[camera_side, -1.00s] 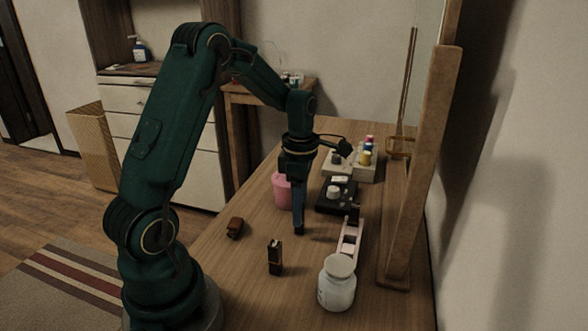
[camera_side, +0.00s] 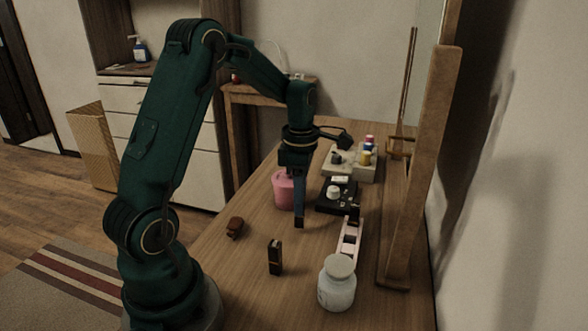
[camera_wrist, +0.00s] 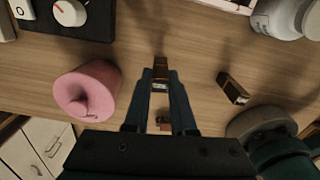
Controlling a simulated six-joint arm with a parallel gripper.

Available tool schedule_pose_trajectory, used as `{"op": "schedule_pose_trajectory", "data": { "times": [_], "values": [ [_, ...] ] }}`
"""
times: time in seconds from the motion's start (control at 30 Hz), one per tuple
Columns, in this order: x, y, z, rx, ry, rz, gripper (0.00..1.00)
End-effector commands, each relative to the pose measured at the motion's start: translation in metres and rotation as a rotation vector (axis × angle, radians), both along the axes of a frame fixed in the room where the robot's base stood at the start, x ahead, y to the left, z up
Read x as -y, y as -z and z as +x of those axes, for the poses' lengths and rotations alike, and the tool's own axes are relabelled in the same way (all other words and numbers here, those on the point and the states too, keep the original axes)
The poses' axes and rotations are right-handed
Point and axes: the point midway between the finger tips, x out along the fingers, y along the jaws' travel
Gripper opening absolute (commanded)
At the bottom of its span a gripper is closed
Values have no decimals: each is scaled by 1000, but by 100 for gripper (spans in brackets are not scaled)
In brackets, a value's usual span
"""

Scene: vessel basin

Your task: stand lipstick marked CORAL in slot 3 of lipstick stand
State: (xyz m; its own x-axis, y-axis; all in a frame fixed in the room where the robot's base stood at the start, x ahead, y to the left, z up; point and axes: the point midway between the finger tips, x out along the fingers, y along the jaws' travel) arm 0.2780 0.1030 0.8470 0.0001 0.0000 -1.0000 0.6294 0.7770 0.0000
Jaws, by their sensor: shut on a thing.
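My gripper (camera_side: 299,222) points down over the middle of the table, its fingers shut on a small dark and orange-brown lipstick (camera_wrist: 161,72) that shows at the fingertips in the wrist view. In the side view the held lipstick is hard to make out against the dark fingers. The pale pink lipstick stand (camera_side: 348,240) is to the right of my gripper, with a dark lipstick (camera_side: 353,214) at its far end. Only an edge of the stand (camera_wrist: 236,4) shows at the top of the wrist view. No marking or slot number is readable.
A white jar (camera_side: 337,284) stands beside the stand. A pink pot (camera_side: 283,190), a black box with a knob (camera_side: 338,196) and a mirror frame (camera_side: 422,170) are around.

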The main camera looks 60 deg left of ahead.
Motion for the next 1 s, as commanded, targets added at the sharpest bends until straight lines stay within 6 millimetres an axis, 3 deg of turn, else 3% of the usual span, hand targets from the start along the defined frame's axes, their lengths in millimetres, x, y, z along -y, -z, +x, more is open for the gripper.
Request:
{"op": "schedule_pose_trajectory", "data": {
  "times": [0.13,0.5,0.8,1.0],
  "values": [
    [-1,-29,1,8,-1,5,0],
    [-54,-74,-65,3,-9,3,0],
    [-72,-92,-89,1,14,2,0],
    [-72,-94,-91,-2,215,-2,0]
  ]
}}
